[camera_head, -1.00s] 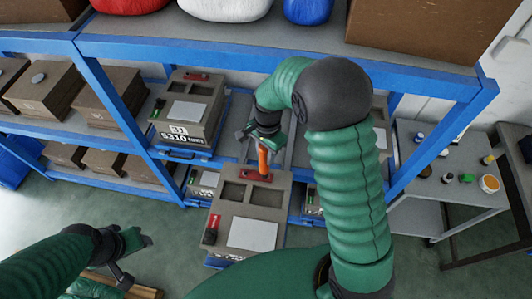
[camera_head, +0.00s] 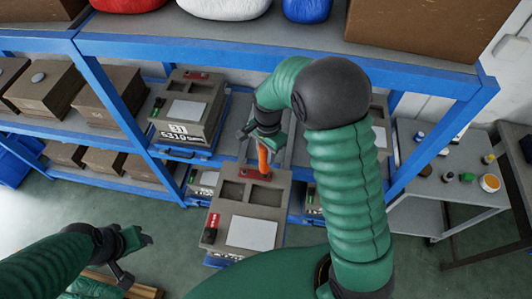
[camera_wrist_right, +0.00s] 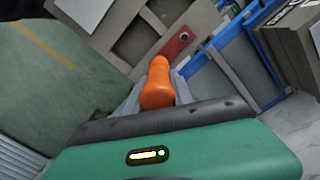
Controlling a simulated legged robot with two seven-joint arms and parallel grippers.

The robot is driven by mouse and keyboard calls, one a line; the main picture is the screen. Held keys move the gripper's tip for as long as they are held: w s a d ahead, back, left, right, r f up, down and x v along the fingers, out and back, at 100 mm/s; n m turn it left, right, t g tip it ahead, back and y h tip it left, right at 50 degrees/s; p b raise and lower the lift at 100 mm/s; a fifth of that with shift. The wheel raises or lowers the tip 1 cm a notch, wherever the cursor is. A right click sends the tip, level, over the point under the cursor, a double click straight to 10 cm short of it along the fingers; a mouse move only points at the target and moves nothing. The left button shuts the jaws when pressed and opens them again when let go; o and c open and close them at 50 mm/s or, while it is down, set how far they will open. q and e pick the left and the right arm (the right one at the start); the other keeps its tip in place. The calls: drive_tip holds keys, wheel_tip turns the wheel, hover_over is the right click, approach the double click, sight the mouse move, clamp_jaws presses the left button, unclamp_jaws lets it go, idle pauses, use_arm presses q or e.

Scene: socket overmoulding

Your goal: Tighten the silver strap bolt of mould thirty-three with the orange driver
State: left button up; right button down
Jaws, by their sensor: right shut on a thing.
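A brown mould (camera_head: 248,215) with a white plate and square recesses sits on a pulled-out blue slide; its number is not readable. A red strap (camera_head: 257,174) lies on its far edge. In the right wrist view a round silver bolt (camera_wrist_right: 184,37) shows on the red strap (camera_wrist_right: 176,44). My right gripper (camera_head: 266,128) is shut on the orange driver (camera_head: 263,158), above the strap. The driver (camera_wrist_right: 158,84) also shows in the right wrist view; its tip is hidden, so contact with a bolt cannot be told. My left gripper (camera_head: 138,240) is low at the left, its fingers unclear.
Another mould (camera_head: 187,108), marked 31, stands on the blue rack (camera_head: 300,40) behind. More brown moulds (camera_head: 46,86) fill the shelves at left. A grey side table (camera_head: 445,190) with small pots stands at right. A wooden pallet (camera_head: 140,287) lies on the floor at lower left.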

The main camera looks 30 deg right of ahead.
drive_tip(key=shift+s, duration=0.1)
drive_tip(key=shift+w+r+p, duration=0.25)
drive_tip(key=shift+r+p, duration=0.7)
drive_tip(key=shift+p, duration=0.05)
drive_tip(key=shift+s+r+p, duration=0.15)
drive_tip(key=shift+r+p, duration=0.75)
drive_tip(key=shift+r, duration=0.2)
drive_tip(key=shift+r+p, duration=0.35)
drive_tip(key=shift+r, duration=0.05)
